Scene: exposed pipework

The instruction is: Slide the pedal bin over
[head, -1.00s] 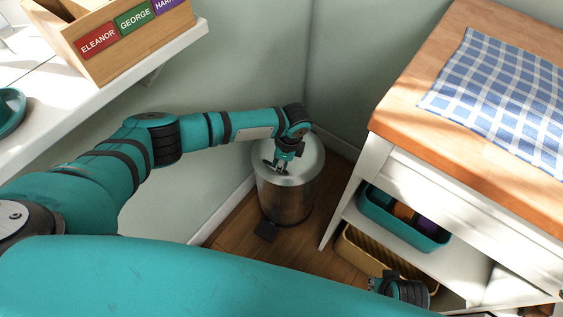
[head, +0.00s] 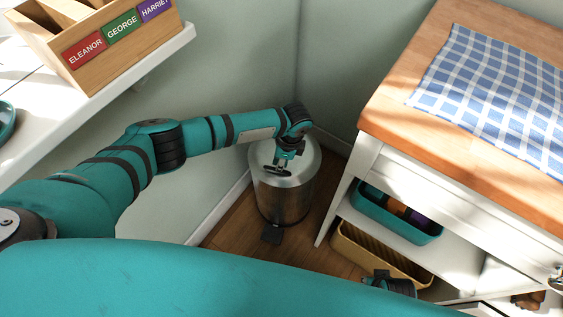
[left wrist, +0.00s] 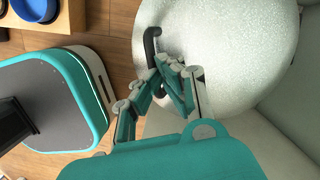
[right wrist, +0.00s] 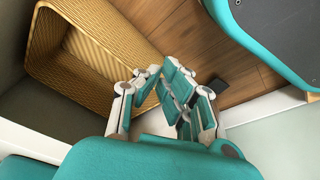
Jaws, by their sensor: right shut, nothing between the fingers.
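The pedal bin (head: 283,197) is a metal cylinder with a pale round lid and a dark pedal (head: 271,236) at its foot. It stands upright on the wood floor in the corner between the wall and the cabinet. My left gripper (head: 284,163) is over its lid, at the dark handle (head: 276,170). In the left wrist view, the fingers (left wrist: 172,75) close around the black handle (left wrist: 151,42) on the lid (left wrist: 235,60). My right gripper (right wrist: 168,82) is shut and empty, low by the cabinet's lower shelf; it shows partly in the head view (head: 376,281).
A white cabinet with a wooden top (head: 400,112) and checked cloth (head: 497,90) stands right of the bin. Its shelves hold a teal bin (head: 400,222) and a yellow basket (head: 385,256). A wall shelf (head: 140,72) with a name-labelled wooden box (head: 85,85) is at upper left.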

